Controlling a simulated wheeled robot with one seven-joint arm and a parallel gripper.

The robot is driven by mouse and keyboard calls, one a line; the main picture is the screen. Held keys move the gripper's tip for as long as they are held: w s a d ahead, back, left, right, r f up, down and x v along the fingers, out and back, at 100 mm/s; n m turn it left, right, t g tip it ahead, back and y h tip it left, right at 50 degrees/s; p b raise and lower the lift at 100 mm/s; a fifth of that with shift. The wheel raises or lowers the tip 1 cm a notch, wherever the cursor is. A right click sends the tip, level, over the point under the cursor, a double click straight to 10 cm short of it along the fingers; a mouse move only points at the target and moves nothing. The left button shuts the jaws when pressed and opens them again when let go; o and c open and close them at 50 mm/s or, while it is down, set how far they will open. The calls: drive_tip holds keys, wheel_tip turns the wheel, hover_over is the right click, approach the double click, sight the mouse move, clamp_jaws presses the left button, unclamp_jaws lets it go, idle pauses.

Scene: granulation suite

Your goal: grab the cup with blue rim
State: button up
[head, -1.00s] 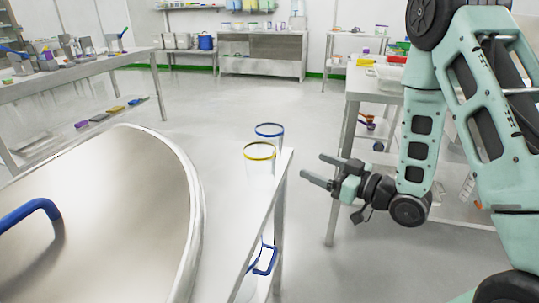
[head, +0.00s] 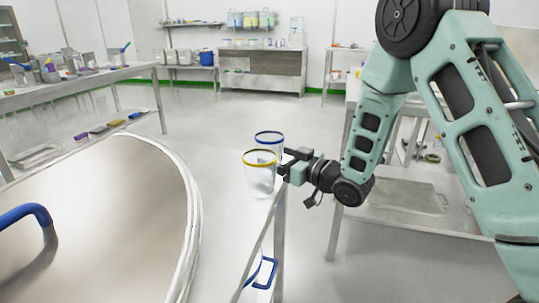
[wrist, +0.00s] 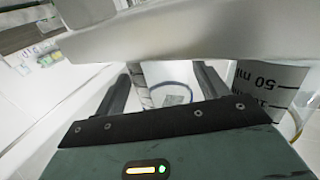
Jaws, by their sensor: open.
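The cup with blue rim (head: 268,138) stands upright at the far end of a narrow metal stand, behind a cup with yellow rim (head: 259,178) that partly hides it. My gripper (head: 287,161) is just right of both cups, pointing left at them. In the wrist view my open gripper (wrist: 165,80) has its fingers apart, with the blue rim (wrist: 175,84) showing between them. A clear cup with black markings, including "50 ml" (wrist: 268,80), is outside the right finger. I cannot tell whether the fingers touch either cup.
A large round metal lid (head: 95,215) with a blue handle (head: 25,215) fills the lower left. A blue handle (head: 265,272) is low by the stand. A metal table (head: 80,82) with tools is at the left. A pale bar (wrist: 190,35) crosses the wrist view. Open floor lies beyond the cups.

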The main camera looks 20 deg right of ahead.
drive_tip(key=shift+x, duration=1.5)
drive_tip(key=c, duration=0.7)
drive_tip(key=shift+c, duration=0.2)
